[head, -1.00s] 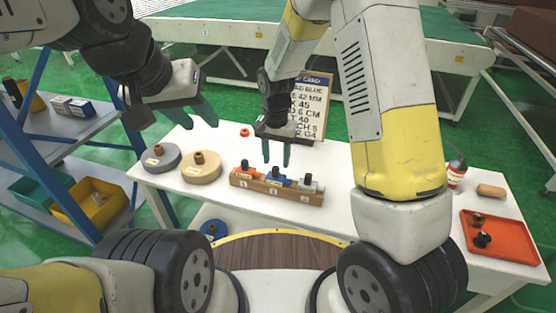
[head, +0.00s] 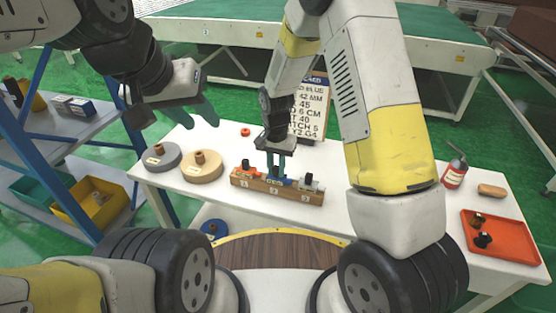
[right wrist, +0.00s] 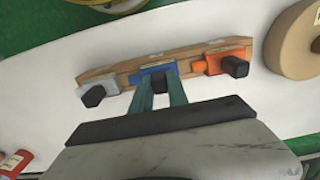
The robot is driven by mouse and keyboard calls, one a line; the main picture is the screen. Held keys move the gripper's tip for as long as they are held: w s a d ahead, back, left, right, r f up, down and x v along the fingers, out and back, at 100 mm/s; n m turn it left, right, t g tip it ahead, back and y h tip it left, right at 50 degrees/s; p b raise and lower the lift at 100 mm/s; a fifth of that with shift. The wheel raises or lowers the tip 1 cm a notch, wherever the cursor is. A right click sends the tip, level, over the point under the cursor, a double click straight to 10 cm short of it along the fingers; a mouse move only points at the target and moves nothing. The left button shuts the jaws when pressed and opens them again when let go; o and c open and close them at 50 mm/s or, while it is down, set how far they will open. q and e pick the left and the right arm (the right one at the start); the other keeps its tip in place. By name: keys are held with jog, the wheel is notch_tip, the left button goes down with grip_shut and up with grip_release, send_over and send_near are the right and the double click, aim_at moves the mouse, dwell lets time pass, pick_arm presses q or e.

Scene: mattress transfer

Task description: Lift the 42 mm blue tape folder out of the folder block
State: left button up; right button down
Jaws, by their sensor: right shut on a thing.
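The wooden folder block (head: 240,182) stands on the white table and holds an orange folder (head: 246,169), the blue tape folder (head: 284,181) in the middle, and a grey folder (head: 312,186). My right gripper (head: 276,176) points down at the block and is shut on the blue folder's dark knob. In the right wrist view the fingers meet at the blue folder (right wrist: 152,74), which sits in the block (right wrist: 115,78). The fingers partly hide it. My left gripper (head: 207,112) hangs over the table's left end, away from the block; its finger gap is not clear.
Grey (head: 162,158) and tan (head: 201,168) tape rolls lie left of the block. A sign (head: 312,105) stands behind it. A red tray (head: 500,236), a red oil can (head: 453,174) and a tan block (head: 491,191) are at the right. A blue shelf (head: 62,130) stands left.

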jog(key=shift+r, duration=0.1)
notch_tip(320, 180, up, 10)
jog(key=shift+f, duration=0.1)
dwell(0.4)
